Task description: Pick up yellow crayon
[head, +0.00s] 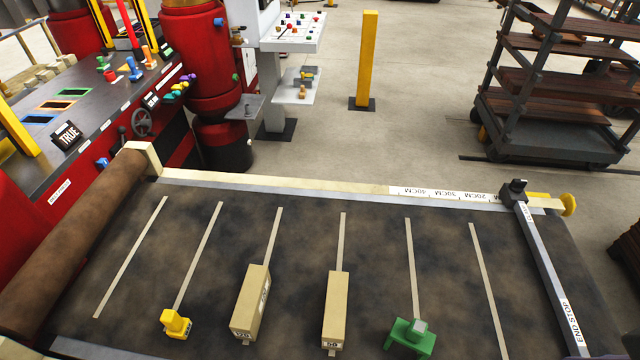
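A small yellow object (175,323) stands near the front left of the dark work surface, at the lower end of a pale stripe. It has a blocky base with a dark mark and a narrower upright top. It is the only small yellow item on this surface, but I cannot tell for sure that it is the yellow crayon. Neither of my grippers shows in the head view, and nothing is seen touching the yellow object.
Two tan bricks (251,303) and (334,310) stand right of it, then a green block-like object (410,338). A brown roller (80,235) bounds the left, an end-stop bar (550,270) the right. The dark surface (375,240) behind is mostly clear.

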